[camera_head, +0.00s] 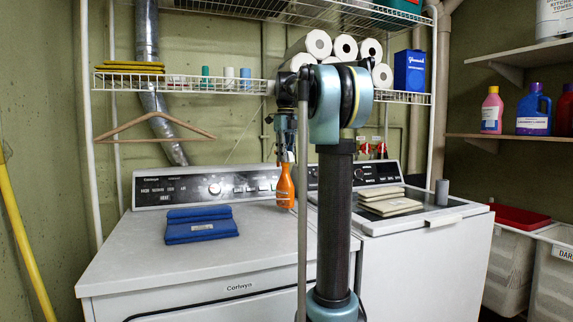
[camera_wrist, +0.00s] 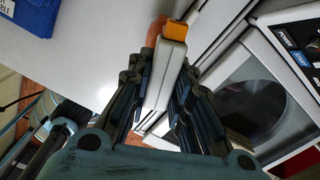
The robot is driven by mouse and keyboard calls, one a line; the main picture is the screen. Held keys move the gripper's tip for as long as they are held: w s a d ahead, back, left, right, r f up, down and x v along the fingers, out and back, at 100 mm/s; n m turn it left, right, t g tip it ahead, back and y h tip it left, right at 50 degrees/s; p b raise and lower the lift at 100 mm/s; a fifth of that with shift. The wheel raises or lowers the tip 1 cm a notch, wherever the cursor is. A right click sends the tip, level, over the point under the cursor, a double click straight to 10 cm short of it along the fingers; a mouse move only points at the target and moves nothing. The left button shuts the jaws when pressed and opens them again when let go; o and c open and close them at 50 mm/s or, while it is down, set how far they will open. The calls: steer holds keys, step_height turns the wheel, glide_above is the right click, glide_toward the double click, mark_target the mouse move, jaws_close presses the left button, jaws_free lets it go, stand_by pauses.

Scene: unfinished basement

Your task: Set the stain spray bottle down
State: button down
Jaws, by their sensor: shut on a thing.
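The stain spray bottle (camera_head: 286,187) is orange with a pale spray head and hangs upright below my gripper (camera_head: 285,150). My gripper points down and is shut on the bottle's upper part. In the wrist view the white spray head and orange nozzle of the bottle (camera_wrist: 172,50) show between the fingers of my gripper (camera_wrist: 160,85). The bottle is over the back right of the left machine's white top (camera_head: 150,240), in front of the control panel. I cannot tell whether its base touches the surface.
Folded blue cloths (camera_head: 200,225) lie on the left machine's top; the white surface around them is clear. The right machine (camera_head: 400,222) has a glass lid with folded beige cloths (camera_head: 388,202) on it. A wire shelf (camera_head: 180,84) and wooden hanger (camera_head: 155,127) are above.

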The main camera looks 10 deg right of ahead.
steer(key=shift+f, duration=1.35)
steer(key=c, duration=1.4)
jaws_free()
steer(key=shift+c, duration=0.2)
steer(key=shift+r, duration=3.85)
